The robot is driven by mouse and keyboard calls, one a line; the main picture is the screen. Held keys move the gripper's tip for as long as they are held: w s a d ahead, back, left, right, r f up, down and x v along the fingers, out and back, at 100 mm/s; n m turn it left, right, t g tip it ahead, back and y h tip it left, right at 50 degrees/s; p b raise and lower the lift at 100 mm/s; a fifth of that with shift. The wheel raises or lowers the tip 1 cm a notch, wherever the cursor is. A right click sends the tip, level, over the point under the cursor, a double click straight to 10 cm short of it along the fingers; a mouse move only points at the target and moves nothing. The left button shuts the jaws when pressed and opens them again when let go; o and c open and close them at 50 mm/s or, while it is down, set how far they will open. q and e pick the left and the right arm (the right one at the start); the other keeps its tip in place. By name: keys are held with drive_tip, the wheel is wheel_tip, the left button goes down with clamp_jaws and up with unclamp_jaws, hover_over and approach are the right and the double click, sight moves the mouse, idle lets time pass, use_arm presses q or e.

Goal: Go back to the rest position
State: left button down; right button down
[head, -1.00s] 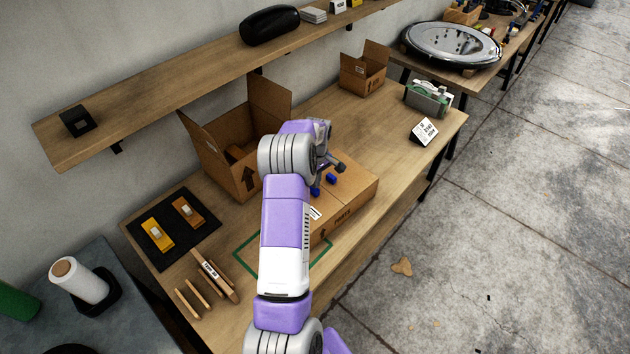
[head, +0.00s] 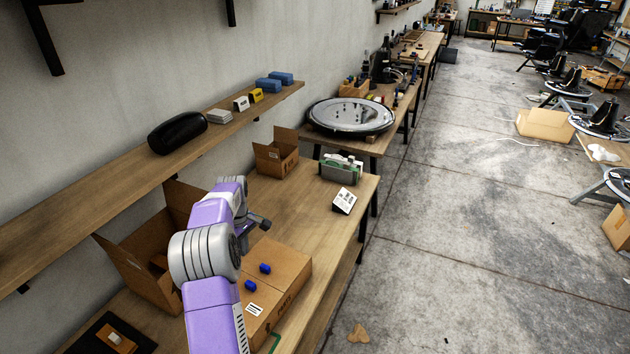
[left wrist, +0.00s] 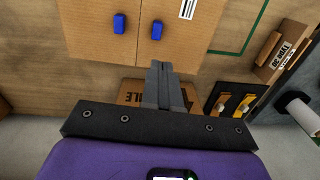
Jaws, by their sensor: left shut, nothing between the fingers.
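My left gripper (head: 254,228) is above the workbench, over the back side of a closed cardboard box (head: 290,268). Its fingers are together with nothing between them, as the left wrist view (left wrist: 164,80) also shows. Two small blue pieces (head: 265,268) lie on top of the box, apart from the gripper; they also show in the left wrist view (left wrist: 119,23). My right gripper is in neither view.
An open carton (head: 135,275) stands close behind my left arm. A smaller open carton (head: 275,155), a green-grey device (head: 340,170) and a sign card (head: 344,201) stand farther along. A wall shelf (head: 110,190) overhangs the bench. The floor (head: 450,250) at right is mostly clear.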

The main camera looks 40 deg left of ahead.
use_arm(q)
drive_tip(key=w+d+f+m+h+b, duration=0.15)
drive_tip(key=d+f+m, duration=0.25)
drive_tip(key=d+f, duration=0.65)
drive_tip(key=w+d+f+m+h+p, duration=0.1)
drive_tip(key=w+d+f+m, duration=0.25)
drive_tip(key=d+f, duration=0.75)
drive_tip(key=s+d+f+m, duration=0.2)
drive_tip(key=s+d, duration=0.3)
drive_tip(key=d, duration=0.3)
drive_tip(key=s+d+f+m+h+b, duration=0.1)
drive_tip(key=s+d+m, duration=0.3)
drive_tip(key=d, duration=0.5)
drive_tip(key=s+d+f+m+t, duration=0.1)
drive_tip(key=s+d+f+m, duration=0.2)
drive_tip(key=s+d, duration=0.4)
drive_tip(key=shift+s+d+h+b, duration=0.2)
drive_tip(key=shift+d+h+b, duration=0.15)
drive_tip(key=shift+d, duration=0.8)
drive_tip(key=shift+f, duration=0.1)
